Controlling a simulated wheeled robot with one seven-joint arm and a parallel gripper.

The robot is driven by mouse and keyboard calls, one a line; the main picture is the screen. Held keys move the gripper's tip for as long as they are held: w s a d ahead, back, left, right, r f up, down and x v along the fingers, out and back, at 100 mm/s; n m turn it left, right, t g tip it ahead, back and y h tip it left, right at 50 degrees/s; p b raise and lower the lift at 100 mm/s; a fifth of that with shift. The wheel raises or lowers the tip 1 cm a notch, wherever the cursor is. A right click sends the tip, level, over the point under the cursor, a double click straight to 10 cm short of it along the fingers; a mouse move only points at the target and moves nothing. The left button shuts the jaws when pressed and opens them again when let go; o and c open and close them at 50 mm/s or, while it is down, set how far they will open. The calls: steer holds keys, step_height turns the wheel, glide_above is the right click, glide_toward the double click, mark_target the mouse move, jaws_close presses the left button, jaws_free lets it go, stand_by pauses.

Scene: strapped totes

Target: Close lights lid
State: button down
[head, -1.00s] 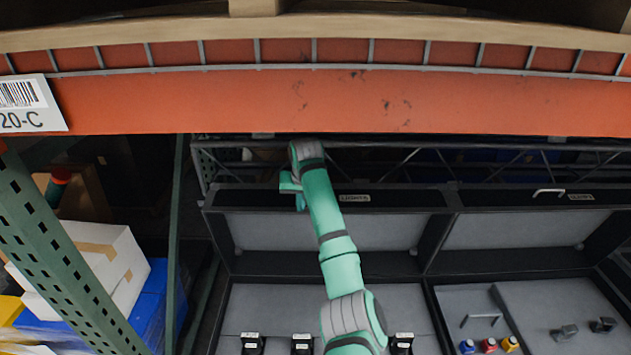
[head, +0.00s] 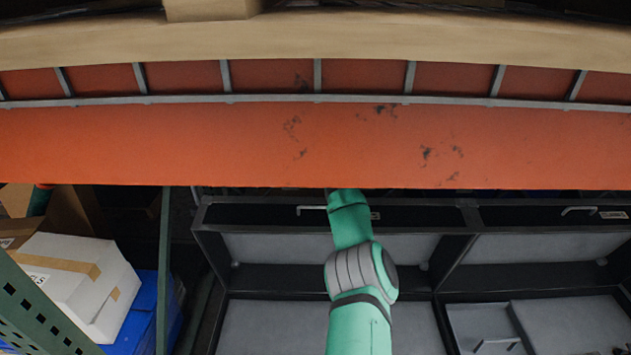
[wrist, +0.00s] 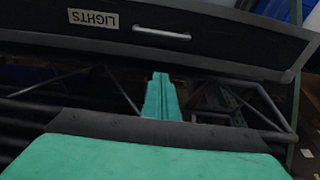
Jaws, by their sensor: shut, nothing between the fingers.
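The lights lid (head: 265,215) stands raised at the back of the left dark case in the head view, its grey inner side facing me. Its handle (head: 312,209) shows left of my arm, and its label is partly covered by my arm. In the wrist view the lid (wrist: 225,50) crosses the top, with the LIGHTS label (wrist: 93,18) and a pale bar handle (wrist: 162,32). My gripper (wrist: 160,78) is shut and empty, its fingertips just below the lid's edge in that picture; contact cannot be told. In the head view the orange beam hides my gripper.
The orange rack beam (head: 220,145) crosses above my arm. A second raised lid (head: 545,248) stands to the right. A green rack post (head: 40,310), white boxes (head: 75,280) and a blue tote (head: 150,315) are at the left. Metal bracing (wrist: 255,100) lies behind the lid.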

glide_above(317, 213)
steer(key=w, duration=0.4)
step_height(317, 213, down, 9)
steer(key=shift+s+f, duration=0.1)
steer(key=shift+s+r, duration=0.2)
steer(key=shift+s, duration=1.7)
